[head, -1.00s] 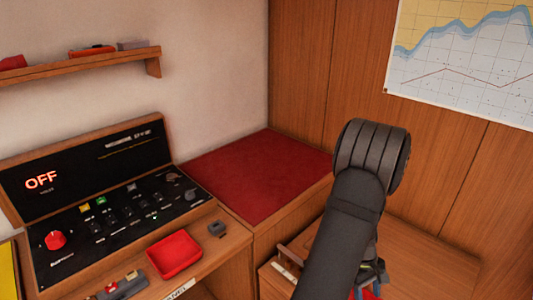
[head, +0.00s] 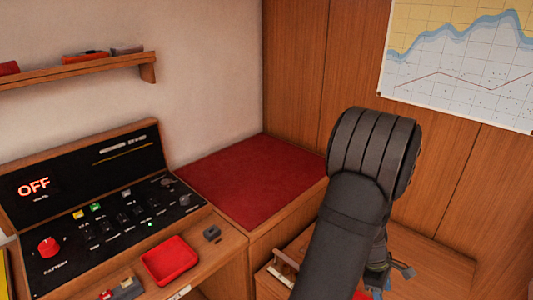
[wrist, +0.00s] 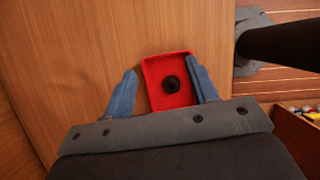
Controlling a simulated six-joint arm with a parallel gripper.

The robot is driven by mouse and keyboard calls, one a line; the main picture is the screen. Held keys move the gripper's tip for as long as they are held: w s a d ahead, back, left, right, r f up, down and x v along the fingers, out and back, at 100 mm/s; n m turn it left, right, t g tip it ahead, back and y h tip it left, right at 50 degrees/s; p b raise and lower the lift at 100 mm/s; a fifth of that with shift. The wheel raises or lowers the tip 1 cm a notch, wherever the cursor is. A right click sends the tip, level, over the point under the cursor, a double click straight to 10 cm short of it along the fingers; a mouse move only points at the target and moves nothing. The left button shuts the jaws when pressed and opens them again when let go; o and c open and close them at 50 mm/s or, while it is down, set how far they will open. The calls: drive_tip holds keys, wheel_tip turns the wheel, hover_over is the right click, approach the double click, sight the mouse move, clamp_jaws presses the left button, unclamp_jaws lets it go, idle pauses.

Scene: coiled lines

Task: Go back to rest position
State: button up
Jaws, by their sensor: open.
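My gripper (wrist: 161,67) is open in the wrist view, its two blue fingers spread apart with nothing held between them. A red tray (wrist: 153,72) lies on a wooden surface (wrist: 60,50) below, partly between the fingers as seen from the wrist. A black round thing (wrist: 172,83) sits in that tray. The height of the fingers above the surface is hard to tell. In the head view my dark arm (head: 345,220) reaches up and bends over on the right. It hides most of the gripper there.
A control panel (head: 105,250) reading OFF stands at the left. Another red tray (head: 168,262) lies in front of it. In the wrist view, a box of small things (wrist: 312,112) lies at the right edge.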

drive_tip(key=w+a+f+n+t, duration=0.1)
drive_tip(key=w+a+n, duration=0.3)
drive_tip(key=w, duration=0.6)
drive_tip(key=w+a+f+n+t, duration=0.1)
drive_tip(key=w+a+n+t, duration=0.2)
drive_tip(key=w, duration=0.8)
drive_tip(key=a+n, duration=0.2)
drive_tip(key=n, duration=0.2)
drive_tip(key=shift+w+f+n, duration=0.2)
drive_tip(key=shift+w+n, duration=0.1)
drive_tip(key=shift+n, duration=0.1)
drive_tip(key=shift+a, duration=0.1)
